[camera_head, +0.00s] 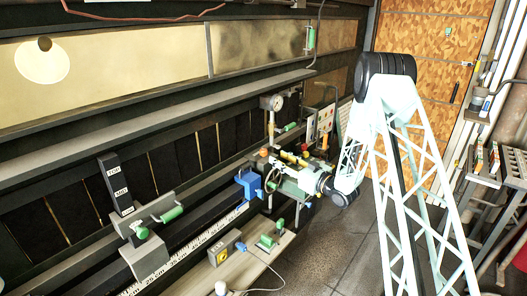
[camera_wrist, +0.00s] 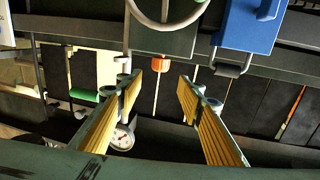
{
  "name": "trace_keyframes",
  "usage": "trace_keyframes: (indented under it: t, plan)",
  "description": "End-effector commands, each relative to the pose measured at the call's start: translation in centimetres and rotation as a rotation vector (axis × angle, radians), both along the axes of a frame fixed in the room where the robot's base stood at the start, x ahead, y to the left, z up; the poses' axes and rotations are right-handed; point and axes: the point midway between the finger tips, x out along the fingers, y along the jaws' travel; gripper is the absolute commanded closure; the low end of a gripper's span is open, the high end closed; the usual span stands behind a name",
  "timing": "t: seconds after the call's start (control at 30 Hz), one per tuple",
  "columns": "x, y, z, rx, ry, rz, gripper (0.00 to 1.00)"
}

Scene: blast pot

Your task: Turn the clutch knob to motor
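I cannot pick out the clutch knob or read a "motor" mark for certain. In the wrist view a small orange-red piece on a thin rod (camera_wrist: 158,64) shows by the tip of the left finger; I cannot tell whether it is the knob. My gripper (camera_wrist: 171,76) is open, its two ribbed yellow pads apart, with nothing held between them. In the head view my gripper end is small and cluttered among the fittings at the middle of the bench, left of my wrist.
A blue block (camera_head: 250,184) stands left of my gripper; a blue housing (camera_wrist: 252,24) fills the wrist view's upper right. A pressure gauge (camera_head: 272,103) rises behind. A control panel (camera_head: 320,122) is farther back. A green-handled fixture (camera_head: 150,240) stands at left. Open floor (camera_head: 345,245) lies right.

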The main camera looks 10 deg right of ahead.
Motion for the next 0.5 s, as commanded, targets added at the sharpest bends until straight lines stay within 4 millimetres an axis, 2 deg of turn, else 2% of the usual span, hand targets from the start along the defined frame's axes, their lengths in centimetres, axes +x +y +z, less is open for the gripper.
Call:
trace_keyframes:
  t: [0.5]
  plan:
    - [5.8, 3.5, 0.0, -0.001, -0.003, 0.001, 0.65]
